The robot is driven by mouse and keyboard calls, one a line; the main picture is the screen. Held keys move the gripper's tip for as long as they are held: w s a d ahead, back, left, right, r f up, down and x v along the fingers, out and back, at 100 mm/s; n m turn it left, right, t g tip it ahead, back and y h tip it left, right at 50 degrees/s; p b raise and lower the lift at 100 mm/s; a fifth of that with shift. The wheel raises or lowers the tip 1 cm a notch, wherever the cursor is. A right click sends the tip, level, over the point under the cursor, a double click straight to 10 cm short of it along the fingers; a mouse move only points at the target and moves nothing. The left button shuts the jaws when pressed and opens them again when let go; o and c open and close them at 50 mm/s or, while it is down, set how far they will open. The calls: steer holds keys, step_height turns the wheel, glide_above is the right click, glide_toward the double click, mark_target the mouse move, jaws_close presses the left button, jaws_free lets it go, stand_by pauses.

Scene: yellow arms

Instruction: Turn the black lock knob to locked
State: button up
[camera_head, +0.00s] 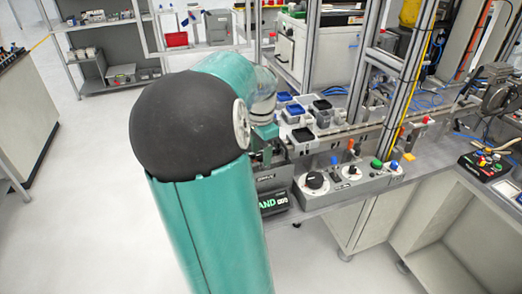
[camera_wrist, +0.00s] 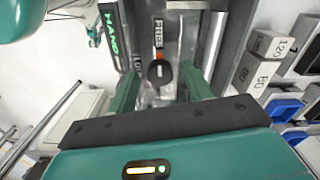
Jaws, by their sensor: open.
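In the wrist view a round black knob (camera_wrist: 159,73) with a pale pointer mark sits between the two green fingers of my gripper (camera_wrist: 160,78). A small orange mark lies at the knob's upper edge. The fingers are apart, one on each side of the knob, and a gap seems to show on both sides. I cannot tell how deep they reach around it. In the head view my gripper (camera_head: 265,150) is partly hidden behind my arm, over the left end of the grey bench equipment. The knob between the fingers is hidden there.
A grey control panel (camera_head: 345,182) with a black dial (camera_head: 315,181) and coloured knobs stands right of my gripper. Small bins (camera_head: 322,105) stand behind; grey blocks marked 120 and 80 (camera_wrist: 256,72) lie right in the wrist view. Open floor (camera_head: 100,200) is left.

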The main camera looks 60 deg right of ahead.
steer(key=shift+c, duration=0.4)
steer(key=c, duration=0.9)
steer(key=n, duration=0.4)
steer(key=shift+n, duration=0.3)
steer(key=n, duration=0.4)
steer(key=shift+n, duration=0.3)
steer(key=n, duration=0.4)
steer(key=shift+n, duration=2.3)
